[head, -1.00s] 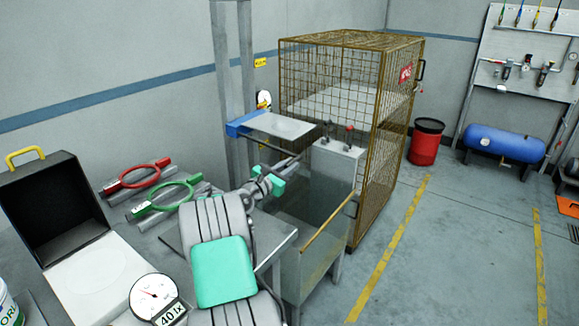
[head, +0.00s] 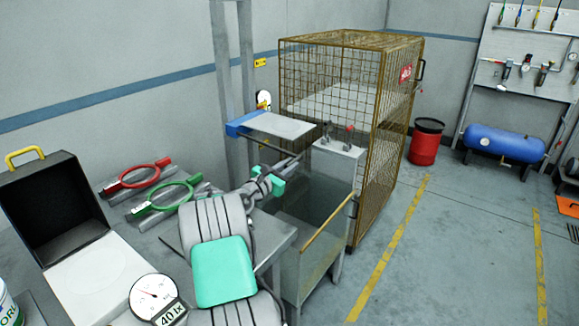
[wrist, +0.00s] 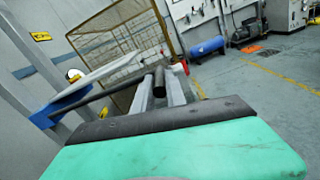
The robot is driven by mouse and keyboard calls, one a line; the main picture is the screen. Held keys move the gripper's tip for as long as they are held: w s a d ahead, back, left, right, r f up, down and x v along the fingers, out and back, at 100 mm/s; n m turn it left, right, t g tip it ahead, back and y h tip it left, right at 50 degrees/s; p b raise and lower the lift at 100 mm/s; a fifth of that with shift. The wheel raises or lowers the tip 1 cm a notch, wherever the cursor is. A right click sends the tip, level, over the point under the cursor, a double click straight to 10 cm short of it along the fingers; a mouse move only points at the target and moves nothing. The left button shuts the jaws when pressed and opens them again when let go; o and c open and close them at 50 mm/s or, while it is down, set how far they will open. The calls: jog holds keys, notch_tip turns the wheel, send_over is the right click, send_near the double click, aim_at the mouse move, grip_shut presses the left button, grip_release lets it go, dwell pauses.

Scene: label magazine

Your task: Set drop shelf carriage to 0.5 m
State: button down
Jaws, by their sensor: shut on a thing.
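The drop shelf carriage is a blue block (head: 238,127) on a grey upright post (head: 237,80), with a flat pale shelf plate (head: 282,125) reaching right from it. A dark bar (head: 284,162) runs below the plate; it also shows in the wrist view (wrist: 100,99). My gripper (head: 279,170) is at this bar, below and in front of the plate, shut on it. In the wrist view the blue carriage (wrist: 62,107) and the plate (wrist: 112,70) lie to the left. I cannot read a height scale on the post.
A wire cage (head: 370,150) stands behind the carriage. A see-through bin (head: 318,235) with a yellow edge stands right of my arm. The bench at left holds a black case (head: 45,205), red (head: 138,176) and green (head: 165,197) ring tools and a dial gauge (head: 155,296).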

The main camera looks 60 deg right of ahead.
notch_tip(320, 180, down, 5)
jog(key=shift+f+b, duration=0.1)
jog(key=shift+b, duration=0.9)
jog(key=c, duration=1.4)
grip_release()
jog(key=shift+o, duration=0.2)
jog(key=w+a, duration=0.1)
jog(key=a, duration=0.6)
jog(key=shift+a+b, duration=0.3)
jog(key=shift+a, duration=0.1)
jog(key=shift+w, duration=0.1)
